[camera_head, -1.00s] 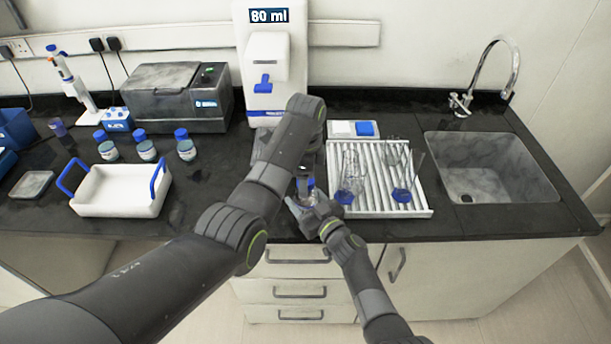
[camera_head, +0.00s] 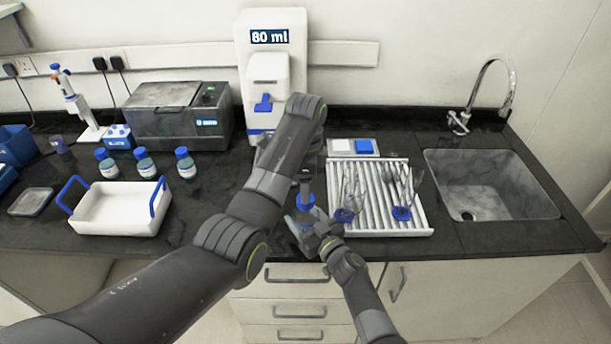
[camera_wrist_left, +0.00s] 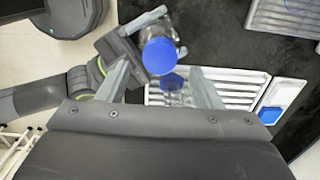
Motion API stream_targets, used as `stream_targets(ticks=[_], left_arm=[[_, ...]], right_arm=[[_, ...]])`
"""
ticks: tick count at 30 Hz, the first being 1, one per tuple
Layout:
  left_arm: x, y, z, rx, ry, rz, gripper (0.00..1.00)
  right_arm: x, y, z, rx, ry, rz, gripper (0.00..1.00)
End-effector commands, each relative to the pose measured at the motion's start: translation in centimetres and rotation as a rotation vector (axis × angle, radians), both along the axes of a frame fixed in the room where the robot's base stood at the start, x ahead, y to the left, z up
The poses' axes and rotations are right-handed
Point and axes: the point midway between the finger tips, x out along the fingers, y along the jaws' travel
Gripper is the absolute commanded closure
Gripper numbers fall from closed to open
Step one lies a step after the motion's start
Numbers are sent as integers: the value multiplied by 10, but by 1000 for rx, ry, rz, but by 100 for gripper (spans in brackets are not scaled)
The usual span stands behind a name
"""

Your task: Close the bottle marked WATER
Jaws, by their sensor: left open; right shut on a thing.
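A clear bottle (camera_head: 306,222) with a blue cap (camera_head: 305,203) on top stands upright in my right gripper (camera_head: 316,226), near the counter's front edge. My right gripper is shut on the bottle's side. My left gripper (camera_head: 306,182) is open just above the cap. In the left wrist view the blue cap (camera_wrist_left: 160,55) shows between the open fingers of my left gripper (camera_wrist_left: 162,85), with the clear bottle (camera_wrist_left: 150,27) beneath it. No label is readable on this bottle, and I cannot tell whether the cap is fully seated.
A white ribbed rack (camera_head: 380,222) with blue-based glassware stands to the right, before the sink (camera_head: 490,180). A dispenser (camera_head: 270,75) reading 80 ml stands behind. A white tray (camera_head: 115,215) and three blue-capped bottles (camera_head: 146,165) are on the left.

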Motion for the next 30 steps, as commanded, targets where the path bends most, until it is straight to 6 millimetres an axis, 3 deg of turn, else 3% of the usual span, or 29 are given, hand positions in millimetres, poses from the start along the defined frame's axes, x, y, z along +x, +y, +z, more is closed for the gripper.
stream_targets(ticks=[24, 30], left_arm=[[0, 0, 27, -1, 0, 1264, 40], [0, 0, 31, -1, -1, 1486, 40]], right_arm=[[0, 0, 0, -1, 1, 0, 100], [0, 0, 0, -1, 1, 0, 100]])
